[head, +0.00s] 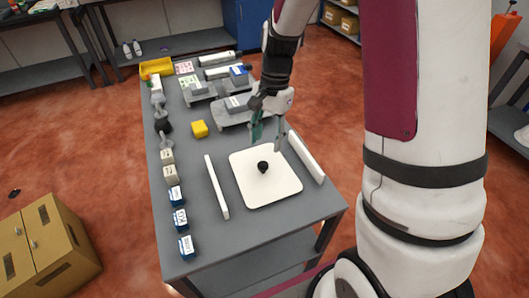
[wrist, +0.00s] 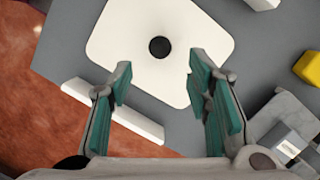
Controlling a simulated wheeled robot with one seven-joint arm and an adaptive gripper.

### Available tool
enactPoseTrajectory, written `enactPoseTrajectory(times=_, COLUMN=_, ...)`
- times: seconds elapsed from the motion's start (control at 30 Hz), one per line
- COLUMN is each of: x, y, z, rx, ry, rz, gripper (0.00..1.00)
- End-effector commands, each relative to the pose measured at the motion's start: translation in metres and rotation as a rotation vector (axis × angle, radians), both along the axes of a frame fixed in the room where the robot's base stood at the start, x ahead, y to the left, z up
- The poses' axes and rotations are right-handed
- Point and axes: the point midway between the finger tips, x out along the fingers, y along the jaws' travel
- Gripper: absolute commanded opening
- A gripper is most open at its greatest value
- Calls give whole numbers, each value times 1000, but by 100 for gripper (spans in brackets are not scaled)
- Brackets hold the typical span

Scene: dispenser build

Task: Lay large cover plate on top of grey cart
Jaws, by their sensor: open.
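The large cover plate (head: 276,187) is a white rounded square with a black knob (head: 263,167) at its middle. It lies flat on the near right part of the grey cart's top (head: 222,243), between two white bars. My gripper (head: 267,140) is open and empty, above the cart just beyond the plate. In the wrist view, the plate (wrist: 135,25) and its knob (wrist: 159,47) show beyond the spread fingertips of my gripper (wrist: 160,72). The fingers look apart from the knob.
White bars (head: 216,186) (head: 306,157) flank the plate. A yellow block (head: 199,129) and grey parts (head: 232,108) lie behind it. Several small boxes (head: 179,219) line the cart's left edge. A wooden cabinet (head: 40,245) stands on the floor at left.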

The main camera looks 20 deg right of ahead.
Motion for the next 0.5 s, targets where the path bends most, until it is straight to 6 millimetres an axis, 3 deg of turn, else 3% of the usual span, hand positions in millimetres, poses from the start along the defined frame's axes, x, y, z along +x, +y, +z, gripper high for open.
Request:
enactPoseTrajectory(times=0.1, x=4, y=-4, z=21, rx=0, ry=-4, rz=-1, gripper=45)
enactPoseTrajectory(times=0.33, x=5, y=-7, z=42, rx=0, ry=-3, rz=3, gripper=45)
enactPoseTrajectory(times=0.5, x=-7, y=-3, z=71, rx=-9, ry=-61, rz=79, gripper=45)
